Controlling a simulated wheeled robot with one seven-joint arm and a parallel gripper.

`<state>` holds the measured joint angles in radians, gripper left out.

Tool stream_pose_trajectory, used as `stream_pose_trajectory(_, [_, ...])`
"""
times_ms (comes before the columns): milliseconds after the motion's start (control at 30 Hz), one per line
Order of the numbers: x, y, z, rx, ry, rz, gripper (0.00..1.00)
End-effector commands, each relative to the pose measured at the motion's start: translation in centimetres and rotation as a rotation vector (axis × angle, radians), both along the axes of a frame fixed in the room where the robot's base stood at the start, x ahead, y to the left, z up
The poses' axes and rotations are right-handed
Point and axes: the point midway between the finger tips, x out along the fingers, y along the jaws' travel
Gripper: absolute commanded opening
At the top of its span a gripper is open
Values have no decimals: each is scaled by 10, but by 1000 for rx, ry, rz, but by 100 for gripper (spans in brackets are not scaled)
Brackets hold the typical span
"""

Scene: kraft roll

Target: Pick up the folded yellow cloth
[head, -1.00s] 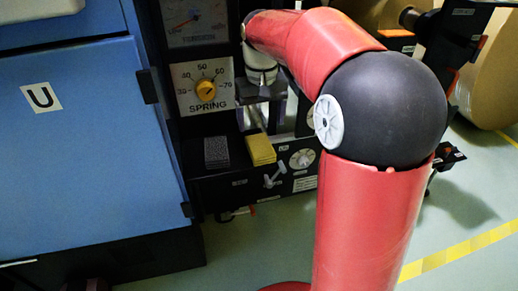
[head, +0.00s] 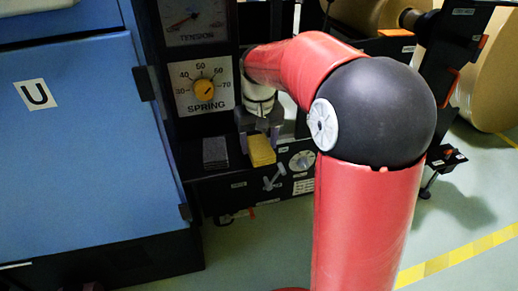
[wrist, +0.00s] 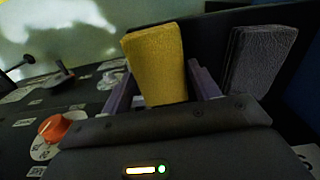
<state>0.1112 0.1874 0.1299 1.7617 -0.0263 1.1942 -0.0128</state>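The folded yellow cloth (head: 261,151) is a thick, textured pad on the dark ledge below the spring dial. It also shows in the wrist view (wrist: 157,65), lying in line between my two fingers. My gripper (head: 258,138) points down just above and at the cloth's back end in the head view. In the wrist view my gripper (wrist: 160,72) is open, with a finger on each side of the cloth. I cannot tell whether either finger touches it.
A folded grey cloth (head: 215,152) lies left of the yellow one, also in the wrist view (wrist: 261,60). The spring dial panel (head: 203,86) stands behind. A blue cabinet (head: 75,150) is at left. An orange knob (wrist: 52,127) sits on the ledge in the wrist view.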

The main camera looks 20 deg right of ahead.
Motion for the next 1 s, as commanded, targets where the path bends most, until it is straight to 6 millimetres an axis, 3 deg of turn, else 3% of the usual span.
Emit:
stream_pose_trajectory(33, [0,0,0,0,0,0,54])
stream_pose_trajectory(200, [0,0,0,0,0,0,32])
stream_pose_trajectory(267, [0,0,0,0,0,0,28])
stream_pose_trajectory(633, [0,0,13,0,-2,0,28])
stream_pose_trajectory(767, [0,0,34,0,-4,0,28])
stream_pose_trajectory(1000, [1,0,101,0,-5,0,28])
